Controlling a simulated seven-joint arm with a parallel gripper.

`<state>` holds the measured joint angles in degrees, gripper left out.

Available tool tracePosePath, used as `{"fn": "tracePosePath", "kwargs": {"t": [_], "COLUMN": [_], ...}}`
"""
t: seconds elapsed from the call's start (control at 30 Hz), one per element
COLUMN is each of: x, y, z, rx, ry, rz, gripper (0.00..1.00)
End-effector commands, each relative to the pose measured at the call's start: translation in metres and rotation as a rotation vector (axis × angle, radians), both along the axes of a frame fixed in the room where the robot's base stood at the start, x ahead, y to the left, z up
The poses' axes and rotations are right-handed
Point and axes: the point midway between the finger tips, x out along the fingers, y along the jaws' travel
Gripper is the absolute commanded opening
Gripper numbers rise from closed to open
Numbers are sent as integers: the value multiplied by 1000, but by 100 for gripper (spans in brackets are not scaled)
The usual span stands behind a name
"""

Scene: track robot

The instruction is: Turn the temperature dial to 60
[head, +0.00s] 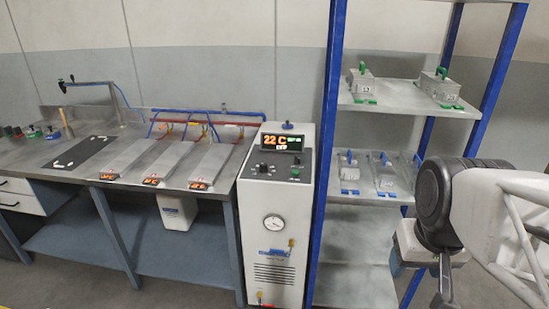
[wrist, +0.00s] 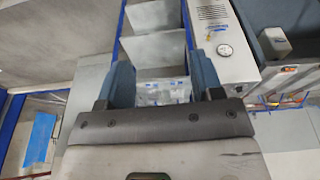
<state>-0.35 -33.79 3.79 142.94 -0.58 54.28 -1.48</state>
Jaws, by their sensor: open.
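The white temperature unit (head: 272,208) stands beside the workbench in the head view. Its display (head: 283,142) reads 22 C in orange, with smaller green text beside it. Below is a dark control panel (head: 277,166) with small knobs; they are too small to tell the dial's marks or setting. In the wrist view the unit's white front (wrist: 218,30) shows at upper right, beyond one finger, its control panel out of sight. My gripper (wrist: 161,78) is open and empty, facing the shelves. In the head view my gripper (head: 443,285) hangs low at right, well apart from the unit.
A blue-framed shelf rack (head: 385,210) holding metal boxes stands right of the unit, between it and my arm. The workbench (head: 60,150) with several metal plates and blue and red hoses lies left. A round gauge (head: 274,222) is on the unit's front.

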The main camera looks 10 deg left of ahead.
Motion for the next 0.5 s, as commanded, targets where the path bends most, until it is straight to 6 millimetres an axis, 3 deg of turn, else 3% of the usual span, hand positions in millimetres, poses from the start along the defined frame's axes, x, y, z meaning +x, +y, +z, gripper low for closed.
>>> {"fn": "tracePosePath", "kwargs": {"t": [0.5], "x": [110], "y": [28], "z": [38], "rx": [-39], "ry": [38], "rz": [252], "gripper": [60]}}
